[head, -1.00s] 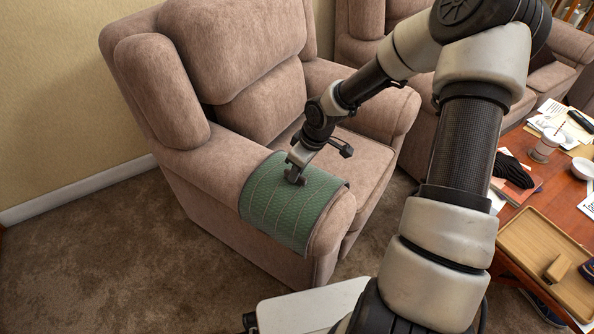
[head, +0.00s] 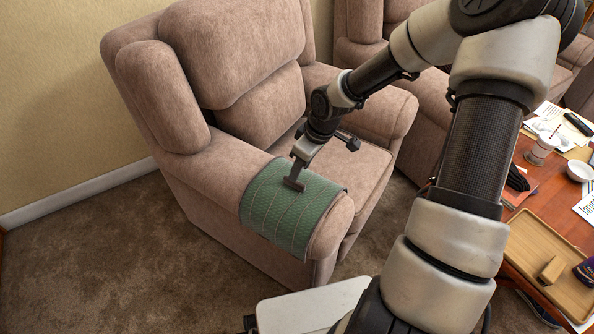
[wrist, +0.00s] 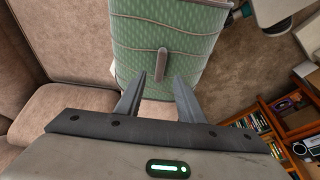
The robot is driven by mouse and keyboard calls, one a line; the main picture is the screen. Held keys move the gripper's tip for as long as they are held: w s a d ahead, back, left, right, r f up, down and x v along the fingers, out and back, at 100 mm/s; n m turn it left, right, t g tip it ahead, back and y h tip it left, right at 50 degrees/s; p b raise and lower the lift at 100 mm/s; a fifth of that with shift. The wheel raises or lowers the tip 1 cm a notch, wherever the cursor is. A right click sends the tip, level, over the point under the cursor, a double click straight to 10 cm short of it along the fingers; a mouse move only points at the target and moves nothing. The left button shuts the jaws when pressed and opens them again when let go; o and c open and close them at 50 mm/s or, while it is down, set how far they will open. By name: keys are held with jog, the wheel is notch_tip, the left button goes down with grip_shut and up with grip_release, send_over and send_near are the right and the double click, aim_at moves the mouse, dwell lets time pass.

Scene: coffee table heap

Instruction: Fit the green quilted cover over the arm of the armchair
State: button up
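The green quilted cover (head: 295,218) lies draped over the front part of the armchair's left arm (head: 215,165), its outer side hanging down the arm's outer face. It shows lines of pale stitching and a grey edge. In the wrist view the cover (wrist: 205,55) fills the top middle, with a small grey tab (wrist: 161,63) standing out on it. My gripper (head: 294,185) is over the cover's upper inner part, very close to it; contact cannot be told. The cover's inner side is partly hidden.
The armchair's seat (head: 345,175) and its other arm (head: 370,105) are to the right. Carpet floor (head: 120,240) is clear at the left.

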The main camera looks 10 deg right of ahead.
jog(key=w+a+p+v, duration=0.1)
jog(key=p+v, duration=1)
jog(key=v, duration=0.7)
jog(key=shift+a+r, duration=0.15)
jog(key=shift+r, duration=0.05)
